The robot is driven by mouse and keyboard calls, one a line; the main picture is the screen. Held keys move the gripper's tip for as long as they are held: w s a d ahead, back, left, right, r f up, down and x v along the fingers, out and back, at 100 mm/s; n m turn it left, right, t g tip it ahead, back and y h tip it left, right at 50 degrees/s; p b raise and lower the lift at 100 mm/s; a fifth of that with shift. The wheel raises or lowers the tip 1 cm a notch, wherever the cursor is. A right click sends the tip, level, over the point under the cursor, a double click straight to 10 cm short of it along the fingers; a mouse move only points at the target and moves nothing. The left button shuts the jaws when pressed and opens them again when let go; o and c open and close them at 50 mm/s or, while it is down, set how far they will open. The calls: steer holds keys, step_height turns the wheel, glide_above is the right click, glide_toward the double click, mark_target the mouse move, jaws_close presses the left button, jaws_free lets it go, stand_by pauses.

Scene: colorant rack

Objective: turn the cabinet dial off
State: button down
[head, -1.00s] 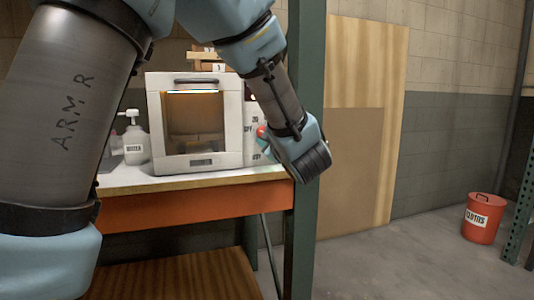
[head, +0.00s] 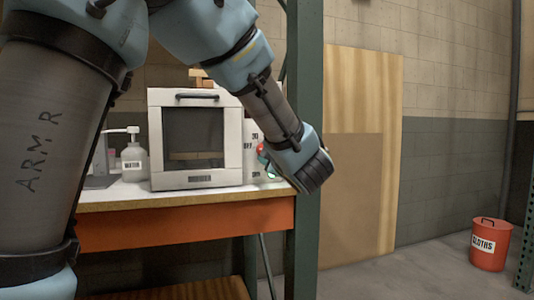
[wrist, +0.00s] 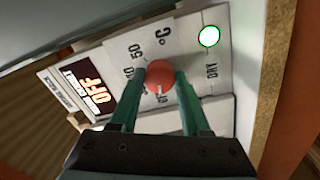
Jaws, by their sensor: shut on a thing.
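The white cabinet (head: 240,140) stands on the bench, its window dark. Its red round dial (wrist: 160,73) is in the middle of the wrist view, on a white panel marked 50, °C and OFF. My gripper (wrist: 161,84) is shut on the dial, one green finger on each side. The dial's pointer direction is hard to make out. In the head view my wrist hides much of the panel, and only a bit of the dial (head: 260,149) shows.
A round white light or button with a green rim (wrist: 209,36) is beside the word DRY. A green rack post (head: 307,100) stands close to my wrist. A pump bottle (head: 133,158) is left of the cabinet. A red cloths bin (head: 489,250) stands on the floor at right.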

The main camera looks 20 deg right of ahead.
steer(key=shift+c, duration=1.8)
jaws_free()
steer(key=s+a, duration=0.1)
steer(key=s, duration=0.9)
steer(key=shift+s+a+f, duration=0.2)
steer(key=shift+s, duration=0.15)
